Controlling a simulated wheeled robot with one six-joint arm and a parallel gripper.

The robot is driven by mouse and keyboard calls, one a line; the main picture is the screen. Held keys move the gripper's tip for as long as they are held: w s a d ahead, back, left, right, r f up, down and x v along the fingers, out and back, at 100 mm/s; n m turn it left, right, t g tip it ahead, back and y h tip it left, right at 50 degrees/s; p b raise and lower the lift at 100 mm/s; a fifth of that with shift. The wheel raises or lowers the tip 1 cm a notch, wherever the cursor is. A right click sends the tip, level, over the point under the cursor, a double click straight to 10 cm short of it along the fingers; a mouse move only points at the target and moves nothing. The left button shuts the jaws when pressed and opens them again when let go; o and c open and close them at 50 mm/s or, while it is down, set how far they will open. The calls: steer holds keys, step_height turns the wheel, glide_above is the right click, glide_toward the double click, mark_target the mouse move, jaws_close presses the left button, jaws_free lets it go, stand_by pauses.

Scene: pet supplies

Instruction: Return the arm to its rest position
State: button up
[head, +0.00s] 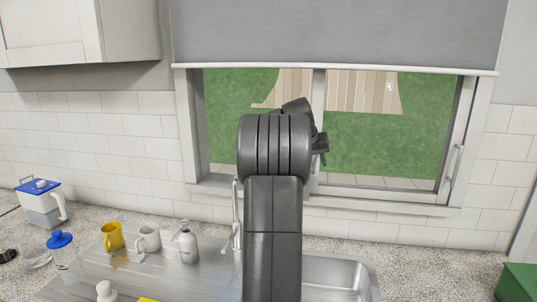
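My dark grey arm rises from the bottom middle of the head view, in front of the sink and window. Its upper joint stands at about window height. A small dark part, which seems to be my gripper (321,143), shows behind the joint on its right side. The fingers are mostly hidden by the arm, so I cannot tell whether they are open or shut. Nothing held is visible.
A steel sink (345,272) is set in the speckled counter (420,265). A yellow mug (112,237), a white mug (149,238), a soap dispenser (187,245) and a blue-lidded jug (42,207) stand left. The tap (236,220) is close beside my arm. A green box (517,284) is at right.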

steer(key=shift+f, duration=0.1)
steer(key=shift+w+t, duration=0.15)
steer(key=shift+t, duration=0.15)
stand_by(0.3)
